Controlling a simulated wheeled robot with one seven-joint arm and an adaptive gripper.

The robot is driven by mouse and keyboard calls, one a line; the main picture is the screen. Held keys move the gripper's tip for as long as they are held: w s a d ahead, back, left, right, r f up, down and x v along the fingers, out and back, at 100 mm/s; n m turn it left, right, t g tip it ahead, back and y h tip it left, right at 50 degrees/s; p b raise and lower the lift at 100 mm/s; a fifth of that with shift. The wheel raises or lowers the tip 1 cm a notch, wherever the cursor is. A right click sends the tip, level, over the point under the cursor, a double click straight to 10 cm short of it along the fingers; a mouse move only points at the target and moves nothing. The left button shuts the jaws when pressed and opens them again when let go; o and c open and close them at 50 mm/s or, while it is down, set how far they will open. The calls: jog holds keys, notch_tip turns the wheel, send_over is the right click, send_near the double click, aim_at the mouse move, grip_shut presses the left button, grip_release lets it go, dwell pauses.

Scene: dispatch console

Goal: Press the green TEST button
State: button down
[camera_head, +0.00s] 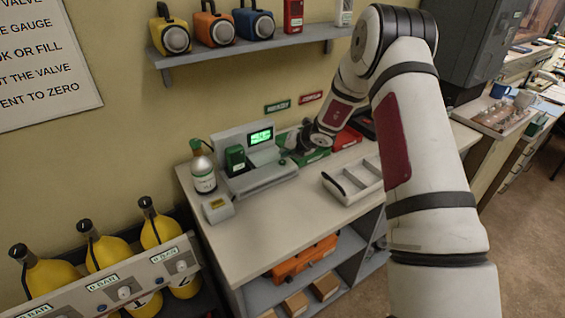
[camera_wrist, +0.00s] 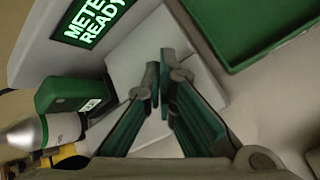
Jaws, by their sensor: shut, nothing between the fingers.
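The meter station (camera_head: 262,181) stands on the bench with its green screen (camera_head: 261,136) lit. In the wrist view the screen (camera_wrist: 95,20) reads "METER READY". My gripper (camera_wrist: 160,78) is shut and empty over the pale panel (camera_wrist: 190,70) beside the screen. In the head view my gripper (camera_head: 285,155) is at the right end of the station, small and partly hidden by my own wrist. I cannot make out the green TEST button in either view. I cannot tell whether my fingertips touch the panel.
A green handheld device (camera_head: 235,159) sits on the station, left of the screen. A gas bottle (camera_head: 203,170) and a small grey box (camera_head: 217,207) stand further left. A green tray (camera_head: 312,156) lies close right of my gripper, and a white divided tray (camera_head: 352,184) is nearer the front.

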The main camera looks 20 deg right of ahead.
aim_at(285, 161)
jog(key=shift+f, duration=0.15)
dwell(0.5)
jog(key=shift+f, duration=0.3)
jog(key=shift+f, duration=0.4)
dwell(0.9)
jog(key=shift+r, duration=0.85)
jog(key=shift+r+b, duration=0.5)
jog(key=shift+r, duration=2)
jog(key=shift+r, duration=0.1)
